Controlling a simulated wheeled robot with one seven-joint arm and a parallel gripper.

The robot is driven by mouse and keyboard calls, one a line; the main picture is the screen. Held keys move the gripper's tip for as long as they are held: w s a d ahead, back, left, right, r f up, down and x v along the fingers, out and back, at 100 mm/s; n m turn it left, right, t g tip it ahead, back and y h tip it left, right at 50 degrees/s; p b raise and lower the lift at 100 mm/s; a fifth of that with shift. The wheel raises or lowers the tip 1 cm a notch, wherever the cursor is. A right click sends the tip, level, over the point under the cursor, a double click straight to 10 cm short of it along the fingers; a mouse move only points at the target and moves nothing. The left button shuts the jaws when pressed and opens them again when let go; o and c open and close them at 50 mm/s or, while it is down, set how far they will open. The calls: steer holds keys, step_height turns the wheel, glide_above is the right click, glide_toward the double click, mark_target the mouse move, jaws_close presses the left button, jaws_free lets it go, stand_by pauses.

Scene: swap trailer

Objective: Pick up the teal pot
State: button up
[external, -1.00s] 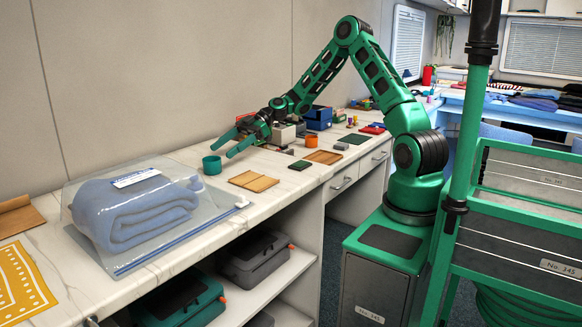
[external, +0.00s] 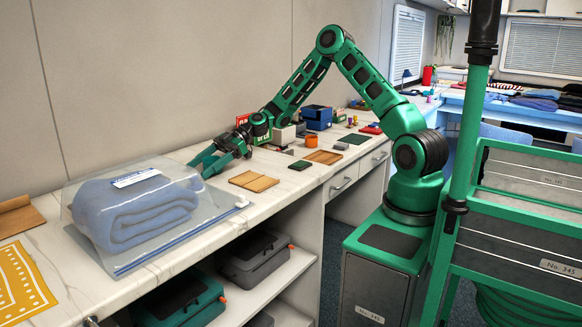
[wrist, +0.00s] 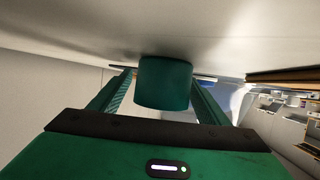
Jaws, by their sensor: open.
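The teal pot (wrist: 164,84) shows in the wrist view between the two fingers of my gripper (external: 207,166), standing on the pale counter. The fingers are open on either side of it, with a gap seen at the left and little gap at the right. I cannot tell whether either finger touches it. In the external view my gripper is low over the counter, reaching left, and its fingers hide most or all of the pot.
A bagged blue blanket (external: 138,211) lies just left of my gripper. A tan folded wallet-like piece (external: 254,181) lies to the right. Beyond are an orange cup (external: 311,140), a dark green block (external: 299,165), a wooden tray (external: 323,157) and a blue box (external: 318,117). A wall stands behind.

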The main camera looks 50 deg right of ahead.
steer(key=c, duration=1.2)
steer(key=shift+o, duration=0.2)
steer(key=shift+r, duration=0.1)
